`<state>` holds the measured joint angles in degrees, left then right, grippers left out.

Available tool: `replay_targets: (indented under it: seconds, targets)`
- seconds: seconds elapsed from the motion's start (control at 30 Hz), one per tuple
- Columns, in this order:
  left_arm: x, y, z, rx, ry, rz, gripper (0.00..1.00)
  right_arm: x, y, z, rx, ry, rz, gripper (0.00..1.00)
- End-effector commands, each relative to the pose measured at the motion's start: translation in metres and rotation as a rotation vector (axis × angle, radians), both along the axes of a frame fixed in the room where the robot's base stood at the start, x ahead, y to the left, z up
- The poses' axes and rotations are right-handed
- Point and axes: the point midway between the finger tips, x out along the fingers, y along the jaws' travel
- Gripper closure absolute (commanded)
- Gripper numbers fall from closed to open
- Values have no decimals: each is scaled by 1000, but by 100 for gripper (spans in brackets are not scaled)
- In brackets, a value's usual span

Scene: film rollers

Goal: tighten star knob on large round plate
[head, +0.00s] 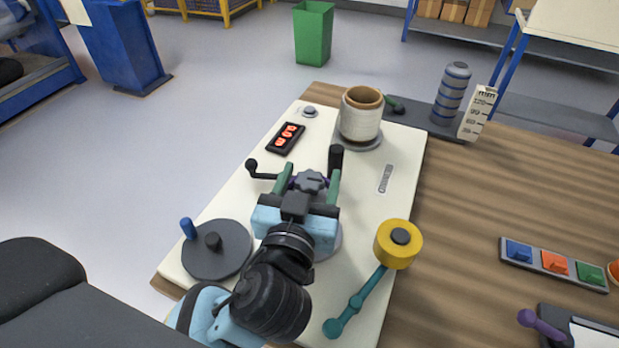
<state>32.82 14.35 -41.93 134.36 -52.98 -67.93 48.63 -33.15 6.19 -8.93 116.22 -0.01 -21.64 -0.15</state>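A dark blue-grey star knob (311,181) shows between the two green fingers of my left gripper (311,176). The fingers stand apart, one on each side of the knob, with small gaps visible; I cannot tell whether either touches it. A purple part shows just beside the knob. A pale round plate (334,243) shows partly under the light blue gripper body, which hides most of it. A dark grey round plate (230,262) with a blue peg and a black hub lies to the left. My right gripper is not in view.
A white board on the wooden table holds a film roll (360,116), a display with red digits (287,138), a black crank lever (252,167) and a yellow roller (392,249) on a teal arm. Coloured buttons (555,262) lie right. Bare wood lies between.

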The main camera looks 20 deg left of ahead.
Motion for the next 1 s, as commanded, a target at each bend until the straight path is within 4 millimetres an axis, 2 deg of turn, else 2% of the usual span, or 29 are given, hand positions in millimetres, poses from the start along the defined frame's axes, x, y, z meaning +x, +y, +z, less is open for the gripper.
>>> replay_targets:
  seconds: [0.03,0.3,0.67,1.0]
  targets:
    - [0,0,0,0,0,0,49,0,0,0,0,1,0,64]
    - [0,0,0,0,0,0,82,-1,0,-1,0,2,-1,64]
    - [-1,1,1,0,0,-67,82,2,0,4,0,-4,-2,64]
    - [-1,2,3,4,-1,-325,82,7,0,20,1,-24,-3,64]
